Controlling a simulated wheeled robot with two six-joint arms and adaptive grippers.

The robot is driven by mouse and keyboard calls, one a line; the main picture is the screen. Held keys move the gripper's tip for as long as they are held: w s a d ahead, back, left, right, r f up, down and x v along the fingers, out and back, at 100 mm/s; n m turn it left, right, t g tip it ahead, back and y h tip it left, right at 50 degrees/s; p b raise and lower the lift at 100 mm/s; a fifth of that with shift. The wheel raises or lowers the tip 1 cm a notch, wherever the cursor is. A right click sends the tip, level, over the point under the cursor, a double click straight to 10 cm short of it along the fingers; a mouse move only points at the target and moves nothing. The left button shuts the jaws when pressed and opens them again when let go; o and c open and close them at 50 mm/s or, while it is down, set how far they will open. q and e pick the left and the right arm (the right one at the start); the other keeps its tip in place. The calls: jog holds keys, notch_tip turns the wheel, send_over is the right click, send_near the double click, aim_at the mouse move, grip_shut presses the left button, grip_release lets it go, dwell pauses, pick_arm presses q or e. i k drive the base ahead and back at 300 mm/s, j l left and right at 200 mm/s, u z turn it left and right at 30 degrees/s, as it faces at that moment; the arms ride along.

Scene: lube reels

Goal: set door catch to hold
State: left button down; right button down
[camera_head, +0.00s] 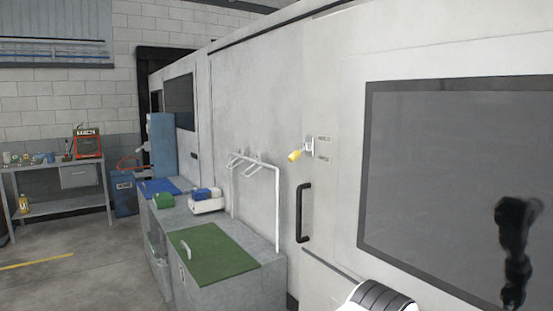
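The door catch (308,147) is a small metal bracket on the light grey machine front, above the black door handle (304,212). Its yellow knob (294,155) sticks out to the left and slightly down. Two small pale markings, one above the other, sit just right of the catch; they are too small to read. A white arm part of mine with black bands shows at the bottom edge, right of centre, below and apart from the catch.
A large dark window (420,170) fills the right side, with a dark arm-like shape, probably a reflection, at its lower right. A white tube rack (277,205) and a cabinet with a green mat (222,262) stand left of the handle. Open floor lies at the lower left.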

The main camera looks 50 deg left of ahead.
aim_at(295, 156)
jog(key=i+u, duration=0.2)
jog(key=u, duration=0.3)
jog(key=i+l+u, duration=0.1)
jog(key=u, duration=0.35)
jog(key=i+l+u, duration=0.2)
jog(key=u, duration=0.3)
jog(key=i+l+u, duration=0.1)
jog(key=u, duration=0.35)
jog(key=k+l, duration=0.15)
jog(key=k, duration=0.55)
jog(key=k+z, duration=0.1)
jog(key=k, duration=0.2)
jog(key=i+j+z, duration=0.15)
jog(key=z, duration=0.3)
jog(key=i+j+z, duration=0.1)
jog(key=j+z, duration=0.2)
jog(key=z, duration=0.15)
jog(key=i+j+z, duration=0.1)
jog(key=j+z, duration=0.2)
jog(key=z, duration=0.2)
jog(key=j+z, duration=0.35)
jog(key=j, duration=1.8)
